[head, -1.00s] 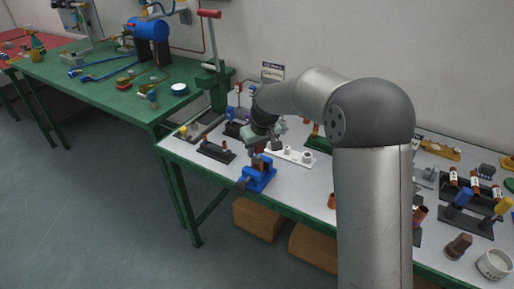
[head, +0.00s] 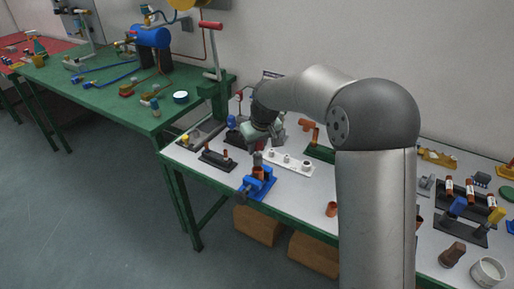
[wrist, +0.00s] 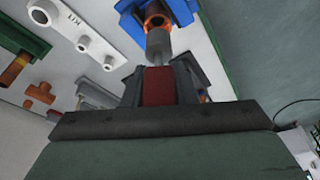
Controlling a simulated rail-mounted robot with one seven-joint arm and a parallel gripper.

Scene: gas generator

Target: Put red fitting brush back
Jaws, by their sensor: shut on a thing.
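The red fitting brush has a red handle (wrist: 158,86) and a grey cylindrical head (wrist: 158,43). My gripper (wrist: 160,92) is shut on the red handle. In the head view my gripper (head: 262,138) is above the white table, with the grey brush head (head: 257,158) hanging below it. The brush head points at the mouth of a copper fitting (wrist: 158,19) held in a blue vise (wrist: 182,9). The vise also shows in the head view (head: 257,186). The brush head appears just outside the fitting's mouth. The brush's storage place cannot be made out.
A white rack with pale fittings (head: 288,162) stands right of the vise, with a green base holding a copper tee (head: 310,133) behind. A black rack (head: 217,161) is on the left. A loose copper piece (head: 331,209) lies near the front edge.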

